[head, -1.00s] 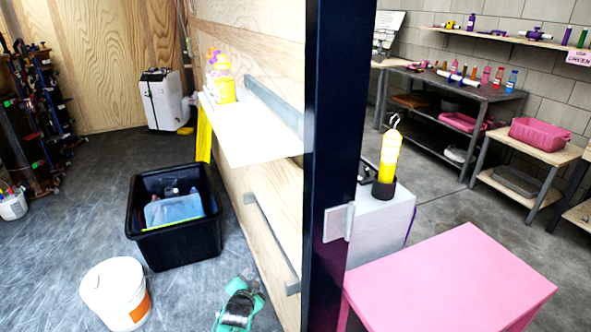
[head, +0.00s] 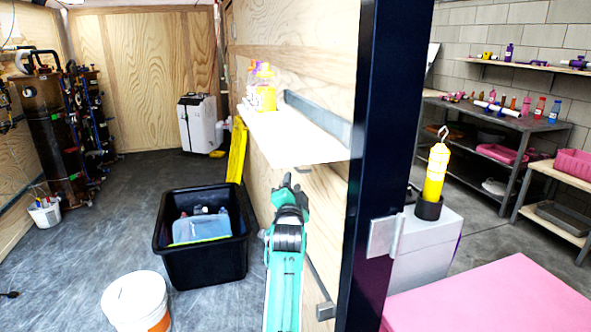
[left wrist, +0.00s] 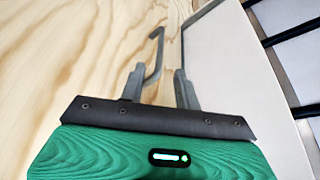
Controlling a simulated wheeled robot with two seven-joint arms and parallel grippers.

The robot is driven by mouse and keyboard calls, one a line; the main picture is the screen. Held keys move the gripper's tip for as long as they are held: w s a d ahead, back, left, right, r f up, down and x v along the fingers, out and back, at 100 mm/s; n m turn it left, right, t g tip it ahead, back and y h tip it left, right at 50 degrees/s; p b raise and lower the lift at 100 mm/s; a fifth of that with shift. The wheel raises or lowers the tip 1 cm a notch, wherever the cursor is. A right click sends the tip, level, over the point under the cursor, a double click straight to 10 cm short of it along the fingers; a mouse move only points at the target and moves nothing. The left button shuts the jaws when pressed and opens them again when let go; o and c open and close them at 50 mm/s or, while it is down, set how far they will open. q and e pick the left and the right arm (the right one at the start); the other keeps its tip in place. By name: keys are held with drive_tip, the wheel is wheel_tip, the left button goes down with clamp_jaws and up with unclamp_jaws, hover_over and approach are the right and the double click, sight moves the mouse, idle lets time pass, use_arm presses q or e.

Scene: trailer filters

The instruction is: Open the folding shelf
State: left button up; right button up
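A white shelf panel (head: 292,138) stands out flat from the plywood wall, with a grey metal strip (head: 318,118) behind it. Lower on the wall is a grey metal rail (head: 325,310), partly hidden by my left arm. My left gripper (head: 289,190) is just below the panel's near edge, close to the wall. In the left wrist view its fingers (left wrist: 160,90) are apart with nothing between them. A bent grey metal piece (left wrist: 155,55) shows beyond the left finger, and a pale panel (left wrist: 235,75) lies to the right. I cannot tell whether they touch. My right gripper is out of view.
Yellow bottles (head: 263,92) stand on the shelf panel. A dark post (head: 385,130) rises right of the shelf. A black crate (head: 203,268) and white bucket (head: 135,300) are on the floor at left. A pink table (head: 485,300) is at front right.

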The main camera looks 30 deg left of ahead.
use_arm(q)
drive_tip(key=x, duration=0.8)
drive_tip(key=shift+w+a+r, duration=0.1)
drive_tip(key=shift+w+a, duration=0.05)
drive_tip(key=shift+w, duration=0.05)
clamp_jaws()
